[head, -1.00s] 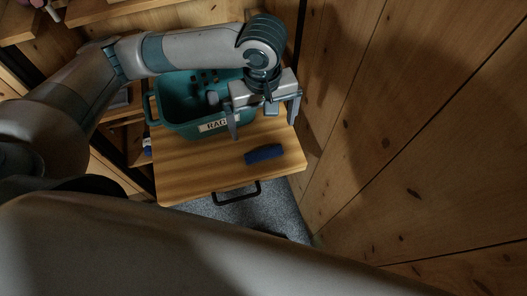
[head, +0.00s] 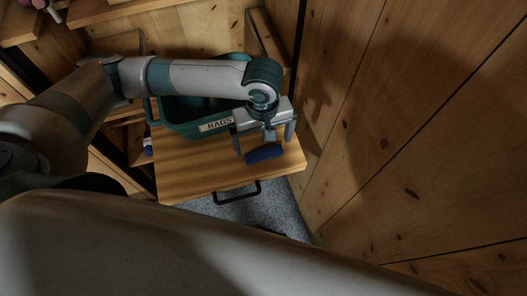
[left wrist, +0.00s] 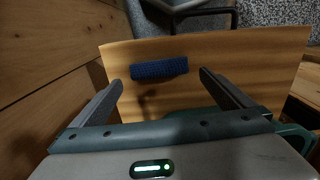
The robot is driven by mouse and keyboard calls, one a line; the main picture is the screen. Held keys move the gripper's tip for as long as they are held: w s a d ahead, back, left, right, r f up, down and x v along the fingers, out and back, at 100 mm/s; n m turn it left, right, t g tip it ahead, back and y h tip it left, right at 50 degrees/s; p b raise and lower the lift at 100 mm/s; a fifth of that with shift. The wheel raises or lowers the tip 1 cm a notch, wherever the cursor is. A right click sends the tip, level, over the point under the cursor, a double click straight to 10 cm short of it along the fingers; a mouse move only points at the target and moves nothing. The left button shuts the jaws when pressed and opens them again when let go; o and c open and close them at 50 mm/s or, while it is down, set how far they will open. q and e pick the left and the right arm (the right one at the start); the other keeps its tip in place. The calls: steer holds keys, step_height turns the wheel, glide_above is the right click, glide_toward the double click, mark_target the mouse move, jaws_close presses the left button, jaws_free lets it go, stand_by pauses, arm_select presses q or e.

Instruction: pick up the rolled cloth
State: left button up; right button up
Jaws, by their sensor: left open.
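The rolled cloth (head: 264,154) is a small dark blue roll lying on the wooden surface near its front right corner. It also shows in the left wrist view (left wrist: 159,68), beyond the fingertips and between their lines. My left gripper (head: 264,146) is open and empty, with its fingers pointing down above and slightly behind the cloth. In the left wrist view the two fingers (left wrist: 162,78) are spread wider than the cloth is long. The fingers do not appear to touch it. My right gripper is not in view.
A teal bin labelled RAGS (head: 185,127) stands at the back of the wooden surface (head: 190,168), behind the gripper. A dark handle (head: 237,196) sticks out at the front edge. A planked wall (head: 400,130) rises close on the right. The front left of the surface is clear.

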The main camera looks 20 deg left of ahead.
mark_target(263, 150)
arm_select(q)
steer(key=shift+w+f+p, duration=0.15)
steer(key=shift+f+p, duration=0.45)
steer(key=shift+f, duration=1.95)
steer(key=shift+c, duration=0.3)
steer(key=c, duration=0.9)
